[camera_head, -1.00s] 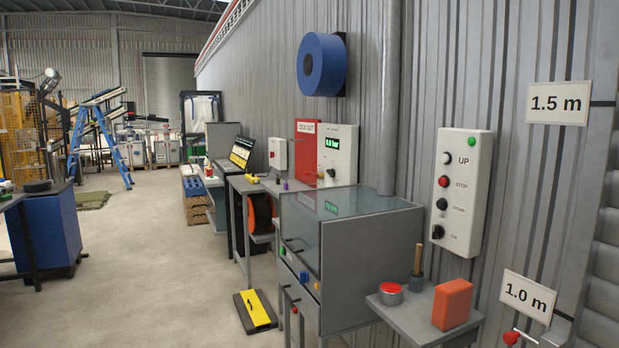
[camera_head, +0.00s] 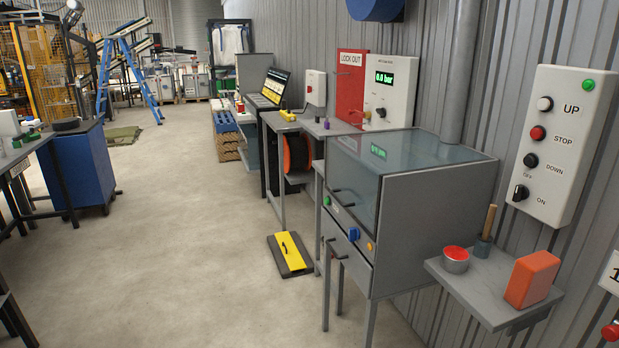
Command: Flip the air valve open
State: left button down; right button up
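No part is clearly marked as the air valve. A white panel (camera_head: 393,91) on the wall has a green display (camera_head: 384,78) that seems to read 0.0 bar, with a small dark knob (camera_head: 381,112) below it. A red knob-like part (camera_head: 611,331) is cut off at the lower right edge; I cannot tell whether it is a valve. Neither of my grippers is in view.
A grey cabinet with a glass top (camera_head: 430,214) stands against the wall. A shelf (camera_head: 478,289) holds a red tin (camera_head: 456,262) and an orange block (camera_head: 532,279). A control box (camera_head: 562,143) hangs above. A yellow-topped pedal (camera_head: 290,254) lies on the floor; the floor left is clear.

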aim_at(349, 112)
jog(key=i+j+u, duration=0.25)
jog(key=i, duration=0.45)
jog(key=i+u, duration=0.25)
jog(key=i, duration=0.45)
jog(key=i+j+z, duration=0.15)
jog(key=i+z, duration=0.3)
jog(key=i+j+z, duration=0.4)
jog(key=i, duration=0.25)
jog(key=i+j+z, duration=0.9)
jog(key=j, duration=0.15)
